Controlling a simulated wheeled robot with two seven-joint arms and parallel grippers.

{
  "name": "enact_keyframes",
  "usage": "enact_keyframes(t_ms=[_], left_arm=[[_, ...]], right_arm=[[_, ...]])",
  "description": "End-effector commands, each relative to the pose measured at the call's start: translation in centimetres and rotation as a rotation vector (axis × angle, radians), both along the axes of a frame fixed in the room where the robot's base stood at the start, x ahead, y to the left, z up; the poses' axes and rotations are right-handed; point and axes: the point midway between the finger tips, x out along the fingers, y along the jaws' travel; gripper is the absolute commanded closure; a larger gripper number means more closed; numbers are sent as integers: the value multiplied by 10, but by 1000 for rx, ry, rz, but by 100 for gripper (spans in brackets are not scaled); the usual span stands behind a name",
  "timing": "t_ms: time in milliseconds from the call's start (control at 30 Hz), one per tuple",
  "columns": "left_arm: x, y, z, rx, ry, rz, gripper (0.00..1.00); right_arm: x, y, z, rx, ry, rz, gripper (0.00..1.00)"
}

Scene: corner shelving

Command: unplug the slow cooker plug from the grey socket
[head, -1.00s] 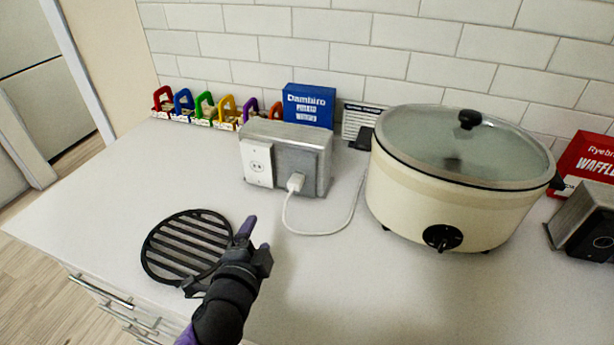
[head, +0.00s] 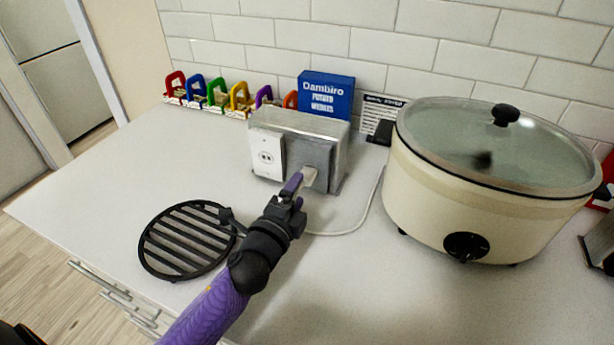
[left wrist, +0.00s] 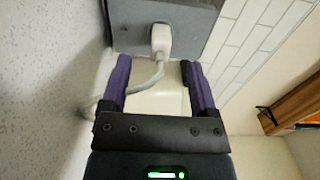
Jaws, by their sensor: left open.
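The white slow cooker plug (head: 309,176) sits in the grey socket (head: 317,157) on the front of a metal box. In the left wrist view the plug (left wrist: 161,38) is upright in the grey socket plate (left wrist: 190,30), with its cord curving down to the left. My left gripper (head: 302,182) is open just in front of the plug. In the left wrist view the purple fingers of my left gripper (left wrist: 158,75) stand apart, with the plug beyond their tips and between their lines. The cream slow cooker (head: 485,190) stands to the right. My right gripper is not seen.
A white outlet (head: 266,157) is left of the grey socket on the same box. A black round grate (head: 187,240) lies on the counter at left. Coloured padlock-shaped items (head: 217,94) and a blue box (head: 326,97) stand along the wall.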

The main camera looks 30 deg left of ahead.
Motion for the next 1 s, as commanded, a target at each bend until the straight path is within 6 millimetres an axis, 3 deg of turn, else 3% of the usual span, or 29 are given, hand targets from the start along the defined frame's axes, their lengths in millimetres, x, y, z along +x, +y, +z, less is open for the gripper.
enact_keyframes(t_ms=[200, 400, 1000], left_arm=[[30, 2, 0, 1, -1, 1, 24], [44, 3, 0, 0, 1, 1, 24], [47, 3, 0, 0, 1, 1, 24]], right_arm=[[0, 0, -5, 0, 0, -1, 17], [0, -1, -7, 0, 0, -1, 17], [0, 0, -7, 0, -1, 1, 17]])
